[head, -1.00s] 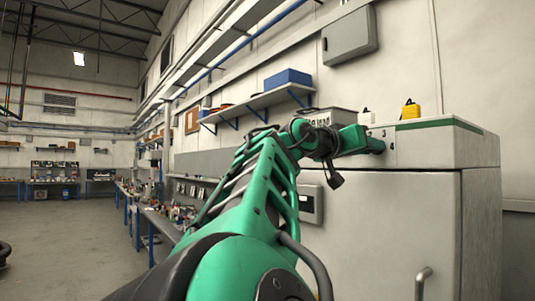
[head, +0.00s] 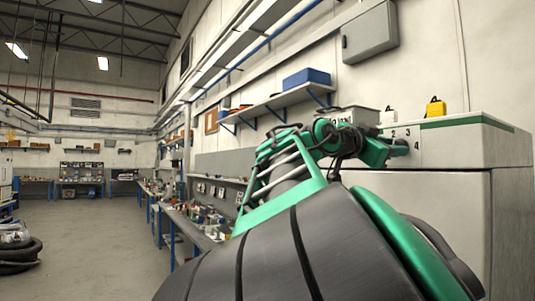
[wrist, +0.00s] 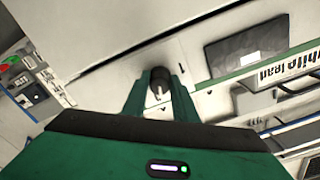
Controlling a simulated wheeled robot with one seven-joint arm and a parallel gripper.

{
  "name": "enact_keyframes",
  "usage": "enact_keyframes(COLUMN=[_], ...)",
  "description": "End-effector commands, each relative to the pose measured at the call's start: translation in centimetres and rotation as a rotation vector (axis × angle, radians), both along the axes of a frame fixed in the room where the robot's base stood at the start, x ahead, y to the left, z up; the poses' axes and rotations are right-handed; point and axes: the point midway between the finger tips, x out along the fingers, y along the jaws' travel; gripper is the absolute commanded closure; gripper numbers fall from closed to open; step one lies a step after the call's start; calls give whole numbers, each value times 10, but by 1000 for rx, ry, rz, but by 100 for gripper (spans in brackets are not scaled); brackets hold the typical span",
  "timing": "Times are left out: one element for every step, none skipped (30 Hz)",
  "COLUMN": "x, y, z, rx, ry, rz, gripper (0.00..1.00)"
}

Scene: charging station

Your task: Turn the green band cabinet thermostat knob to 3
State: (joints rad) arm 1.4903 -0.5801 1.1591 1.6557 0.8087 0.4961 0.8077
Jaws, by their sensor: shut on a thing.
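The green band cabinet (head: 440,215) stands at the right in the head view, with a green band (head: 455,121) along its top edge. My gripper is shut on the knob. In the head view my gripper mostly hides the knob, and I cannot tell which number the pointer faces.
A yellow item (head: 435,107) and a white bottle (head: 389,117) stand on top of the cabinet. A grey wall box (head: 369,30) hangs above. A shelf with a blue bin (head: 306,77) runs along the wall. The floor (head: 100,235) at the left is mostly open.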

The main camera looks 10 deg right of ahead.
Motion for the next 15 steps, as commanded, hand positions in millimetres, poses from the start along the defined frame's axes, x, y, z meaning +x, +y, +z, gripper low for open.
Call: enact_keyframes(x=[4, 4, 4, 3, 3, 3, 3, 4, 4, 4, 4, 4, 4, 4, 4], y=[3, 3, 2, 2, 2, 2, 2, 2, 3, 3, 3, 3, 3, 3, 3], z=[0, 0, 0, 0, 0, 0, 0, 0, 0, 0, 0, 0, 0, 0, 0], rx=[10, 17, 26, 32, 38, 45, 50, 54, 59, 62, 66, 69, 71, 73, 75], ry=[-27, -46, -68, -86, -100, -120, -132, -144, -157, -167, -176, -186, -191, -197, -204], rz=[11, 11, 10, 10, 9, 9, 10, 10, 10, 10, 10, 10, 10, 10, 10], gripper=[97, 97, 97, 97, 97, 97, 97, 97, 97, 97, 97, 97, 97, 97, 97])
